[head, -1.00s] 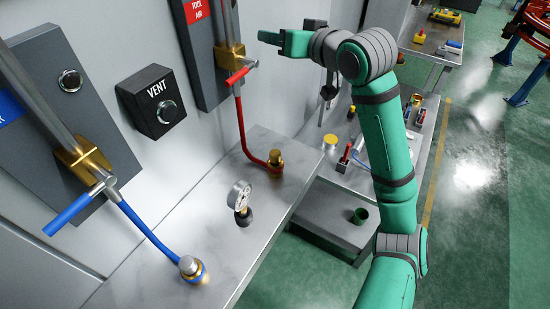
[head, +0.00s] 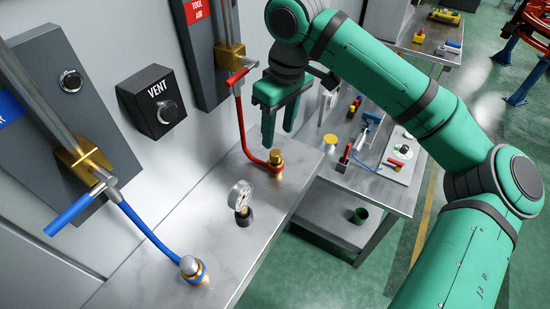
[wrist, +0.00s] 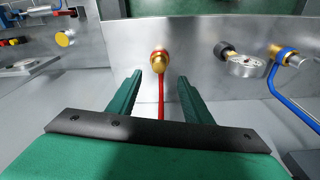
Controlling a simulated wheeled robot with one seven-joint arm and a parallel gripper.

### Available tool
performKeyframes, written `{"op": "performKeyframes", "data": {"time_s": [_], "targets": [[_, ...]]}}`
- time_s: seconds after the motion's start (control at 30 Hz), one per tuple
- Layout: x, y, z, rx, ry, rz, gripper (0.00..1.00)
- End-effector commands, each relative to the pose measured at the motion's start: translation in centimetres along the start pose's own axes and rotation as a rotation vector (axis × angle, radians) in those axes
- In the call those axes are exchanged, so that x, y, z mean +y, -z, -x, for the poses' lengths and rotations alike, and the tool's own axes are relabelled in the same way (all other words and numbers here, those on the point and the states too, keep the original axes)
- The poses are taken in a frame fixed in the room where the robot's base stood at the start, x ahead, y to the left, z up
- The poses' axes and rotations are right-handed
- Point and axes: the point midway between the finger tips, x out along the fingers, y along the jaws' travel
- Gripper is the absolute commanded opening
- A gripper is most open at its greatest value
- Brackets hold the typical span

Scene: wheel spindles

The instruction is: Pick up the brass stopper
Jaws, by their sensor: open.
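The brass stopper (head: 276,157) stands upright on the metal bench, at the end of the red hose. It also shows in the wrist view (wrist: 159,60), where it appears in the gap between the fingers, at about the tips. My gripper (head: 279,138) is open and empty, with its fingers pointing down just above the stopper. In the wrist view my gripper (wrist: 160,76) has one finger on each side of the red hose. I see no contact with the stopper, and I cannot tell the exact height gap.
The red hose (head: 241,128) rises behind the stopper to a red-handled valve (head: 240,75). A gauge (head: 240,196) stands nearer on the bench (head: 220,235). A silver-topped fitting (head: 191,268) ends the blue hose (head: 145,230). A VENT box (head: 152,100) is on the wall. A second table with tools stands right.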

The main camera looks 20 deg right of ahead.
Motion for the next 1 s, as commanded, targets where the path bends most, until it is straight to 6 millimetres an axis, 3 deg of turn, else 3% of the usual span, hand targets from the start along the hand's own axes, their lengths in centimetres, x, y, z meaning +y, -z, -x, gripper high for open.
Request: {"op": "performKeyframes", "data": {"time_s": [0.1, 0.37, 0.7, 1.0], "targets": [[0.2, -0.1, -1.6, 0.001, -0.001, -0.004, 0.46], [0.3, -0.3, -3.3, 0.002, -0.003, -0.007, 0.46], [0.2, -0.2, -7.4, 0.004, -0.002, -0.005, 0.46], [0.2, -0.1, -7.8, 0.004, -0.002, -0.004, 0.43]]}}
